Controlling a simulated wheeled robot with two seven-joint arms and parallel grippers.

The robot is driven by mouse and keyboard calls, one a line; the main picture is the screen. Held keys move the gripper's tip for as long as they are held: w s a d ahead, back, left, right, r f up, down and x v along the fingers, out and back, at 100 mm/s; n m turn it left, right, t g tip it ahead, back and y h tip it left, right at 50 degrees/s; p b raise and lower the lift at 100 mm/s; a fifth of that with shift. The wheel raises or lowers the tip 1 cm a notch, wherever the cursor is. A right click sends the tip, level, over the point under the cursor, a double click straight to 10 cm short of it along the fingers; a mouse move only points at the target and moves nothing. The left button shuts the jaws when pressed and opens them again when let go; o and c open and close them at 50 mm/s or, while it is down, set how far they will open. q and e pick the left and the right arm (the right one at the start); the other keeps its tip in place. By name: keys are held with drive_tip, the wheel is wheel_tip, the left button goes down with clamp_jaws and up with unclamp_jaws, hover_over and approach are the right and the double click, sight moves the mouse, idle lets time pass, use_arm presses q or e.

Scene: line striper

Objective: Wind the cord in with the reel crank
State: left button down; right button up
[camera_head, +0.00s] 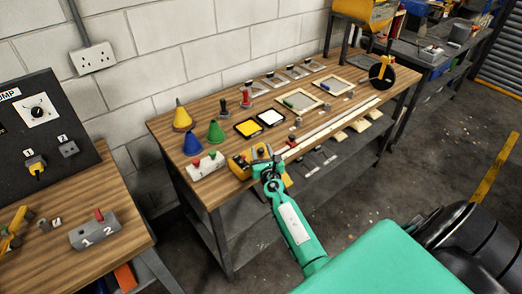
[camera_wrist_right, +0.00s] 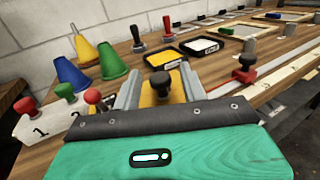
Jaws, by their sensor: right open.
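A black disc with a yellow arm (camera_head: 381,72) stands upright at the far right end of the workbench. It looks like the reel and its crank, though I cannot tell for sure. A long pale strip (camera_head: 335,122) runs along the bench's front edge towards it; I cannot make out a cord. My right gripper (camera_head: 265,163) is open at the near front part of the bench, above a yellow part with a black knob (camera_wrist_right: 163,80). In the right wrist view the knob shows between the two grey fingers; contact cannot be told. My left gripper is out of view.
Yellow, blue and green cones (camera_head: 182,117), a white block with red and green knobs (camera_head: 205,167) and yellow and white trays (camera_head: 247,127) stand left of and behind my gripper. A red-based knob (camera_wrist_right: 244,70) sits by the strip. Another bench (camera_head: 100,255) is at left.

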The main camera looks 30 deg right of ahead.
drive_tip(key=shift+w+d, duration=0.2)
drive_tip(key=shift+w, duration=0.4)
clamp_jaws()
